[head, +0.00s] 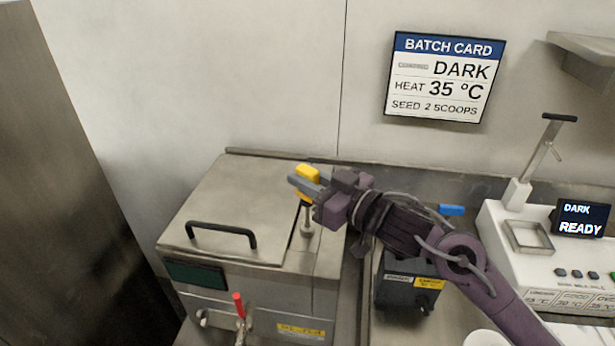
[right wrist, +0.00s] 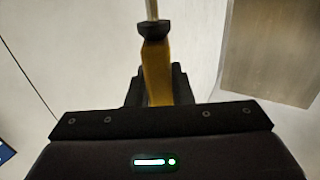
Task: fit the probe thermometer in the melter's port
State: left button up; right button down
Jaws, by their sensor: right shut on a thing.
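The probe thermometer (head: 308,171) has a yellow handle, and my right gripper (head: 305,183) is shut on it above the melter. In the right wrist view the yellow handle (right wrist: 156,72) sits between the dark jaws, with a dark collar and a thin metal stem beyond it. The melter (head: 235,205) is a steel box with a black lid handle. A small upright metal fitting (head: 307,222), which looks like the port, stands on its right top strip below the gripper. I cannot tell whether the stem tip is in it. My left gripper is not in view.
A red-handled tap (head: 239,305) is on the melter's front. Right of the melter stand a black block (head: 406,283) with a yellow label and a white machine (head: 540,255) with a lit screen. A batch card (head: 444,77) hangs on the wall.

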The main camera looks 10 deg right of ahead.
aim_at(309, 206)
jog(key=shift+f+b, duration=2)
jog(key=shift+f, duration=1.1)
jog(key=c, duration=1.2)
grip_release()
